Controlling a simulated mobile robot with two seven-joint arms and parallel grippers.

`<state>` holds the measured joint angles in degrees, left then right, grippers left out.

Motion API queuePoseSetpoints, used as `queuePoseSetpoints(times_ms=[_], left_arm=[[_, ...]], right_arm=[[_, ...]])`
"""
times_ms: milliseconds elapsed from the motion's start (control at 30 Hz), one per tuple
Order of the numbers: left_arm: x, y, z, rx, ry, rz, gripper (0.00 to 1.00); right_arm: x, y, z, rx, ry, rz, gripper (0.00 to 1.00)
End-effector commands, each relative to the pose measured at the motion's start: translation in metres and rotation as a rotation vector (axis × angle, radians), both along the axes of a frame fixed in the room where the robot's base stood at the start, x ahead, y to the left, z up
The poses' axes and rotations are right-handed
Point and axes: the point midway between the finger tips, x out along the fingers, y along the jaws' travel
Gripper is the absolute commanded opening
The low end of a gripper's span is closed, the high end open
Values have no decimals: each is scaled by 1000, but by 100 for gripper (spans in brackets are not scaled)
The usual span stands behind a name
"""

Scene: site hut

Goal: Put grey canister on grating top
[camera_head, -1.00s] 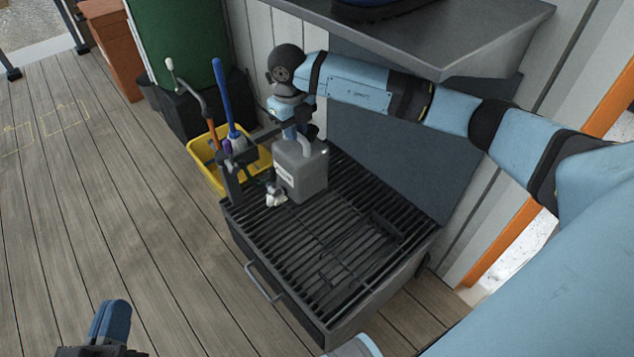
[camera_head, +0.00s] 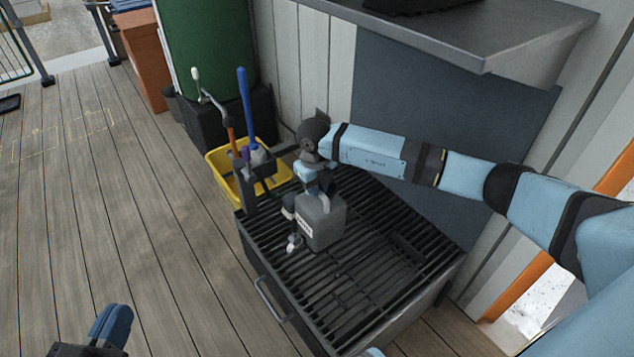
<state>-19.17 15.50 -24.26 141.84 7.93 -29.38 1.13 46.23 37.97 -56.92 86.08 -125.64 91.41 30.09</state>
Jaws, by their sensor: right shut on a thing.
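The grey canister (camera_head: 325,226) is upright at the left back part of the black grating top (camera_head: 372,284). Its base appears to be on or just above the bars; I cannot tell which. My right gripper (camera_head: 318,194) is at the canister's top and shut on it, with my arm reaching in from the right. The fingers are mostly hidden by the wrist and the canister. A small pale nozzle-like thing (camera_head: 294,243) shows at the canister's left side.
A yellow bucket (camera_head: 226,183) and a holder with long-handled brushes (camera_head: 246,104) stand at the grating's left end. A grey shelf (camera_head: 500,42) overhangs behind my right arm. The grating's front and right parts are clear.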

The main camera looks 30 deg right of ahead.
Motion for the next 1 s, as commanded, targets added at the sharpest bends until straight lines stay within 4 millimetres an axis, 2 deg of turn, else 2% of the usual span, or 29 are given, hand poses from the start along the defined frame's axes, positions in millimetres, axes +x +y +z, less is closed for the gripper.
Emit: queuePoseSetpoints(times_ms=[300,567,600,667,700,1000], left_arm=[[5,3,-6,47,-72,4,0],[10,6,5,68,-120,2,0],[10,6,5,68,-118,2,0],[10,6,4,68,-117,2,0],[9,6,4,68,-115,2,0],[6,5,1,53,-94,6,0]], right_arm=[[1,1,-36,2,-3,-1,0],[1,0,-38,1,-3,-1,0],[0,0,-41,0,1,0,27],[0,0,-41,0,1,0,40],[0,0,-41,0,1,0,43],[0,0,-37,0,0,0,43]])
